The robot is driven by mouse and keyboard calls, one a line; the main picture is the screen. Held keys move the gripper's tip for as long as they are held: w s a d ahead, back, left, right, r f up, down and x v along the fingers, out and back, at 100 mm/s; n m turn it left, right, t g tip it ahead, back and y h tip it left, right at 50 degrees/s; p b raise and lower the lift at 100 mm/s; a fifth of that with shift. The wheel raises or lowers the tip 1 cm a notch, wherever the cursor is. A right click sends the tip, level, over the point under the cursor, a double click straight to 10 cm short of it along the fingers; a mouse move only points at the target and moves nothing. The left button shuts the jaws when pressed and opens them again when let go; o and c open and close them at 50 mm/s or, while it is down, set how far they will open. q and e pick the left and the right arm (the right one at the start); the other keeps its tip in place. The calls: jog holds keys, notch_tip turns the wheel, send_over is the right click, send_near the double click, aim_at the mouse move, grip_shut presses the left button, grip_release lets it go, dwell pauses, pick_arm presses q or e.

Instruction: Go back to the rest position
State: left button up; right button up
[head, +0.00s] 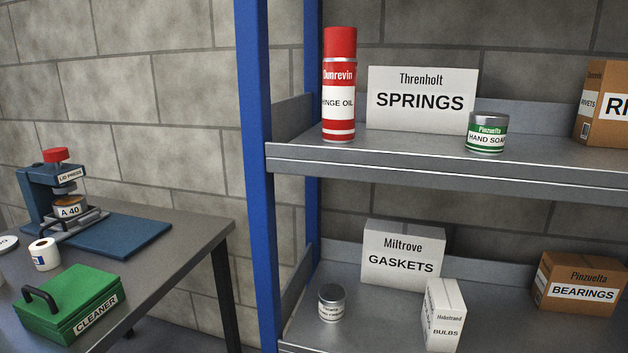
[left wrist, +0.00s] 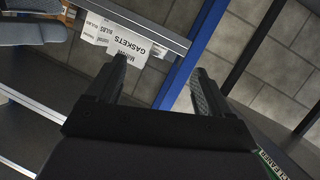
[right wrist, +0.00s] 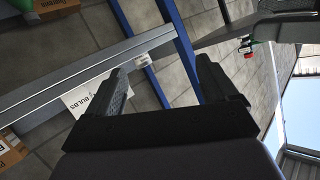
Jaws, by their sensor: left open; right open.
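Neither gripper shows in the head view. In the left wrist view my left gripper (left wrist: 158,88) is open, with nothing between its two black fingers. Past its fingers are a blue rack post and the white gaskets box (left wrist: 126,45), seen upside down. In the right wrist view my right gripper (right wrist: 163,88) is open and empty. Past its fingers are the shelf edge, a blue post and the white bulbs box (right wrist: 90,100). Both grippers are apart from these things.
A blue-posted rack (head: 258,180) holds hinge oil (head: 340,85), a springs box (head: 420,98), hand soap (head: 487,133) and a bearings box (head: 580,284). At left, a grey bench (head: 185,240) carries a lid press (head: 40,195) and a green cleaner case (head: 70,303).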

pick_arm(q)
jog(key=s+a+r+g+y+p, duration=0.1)
jog(key=a+r+p, duration=0.4)
jog(key=p, duration=1.2)
jog(key=s+a+r+y+p, duration=0.3)
jog(key=r+p, duration=0.7)
jog(key=p, duration=0.7)
jog(key=shift+s+a+r+g+y, duration=0.25)
jog(key=shift+s+a+g+y, duration=0.15)
jog(key=shift+a, duration=0.65)
pick_arm(e)
jog(key=s+d+r+g+h, duration=0.1)
jog(key=s+d+r+h, duration=0.1)
jog(key=d+r, duration=0.3)
jog(key=s+d+r+h, duration=0.2)
jog(key=d+r, duration=0.3)
jog(key=r, duration=0.5)
jog(key=shift+s+r+g+h, duration=0.25)
jog(key=shift+s+g+h, duration=0.15)
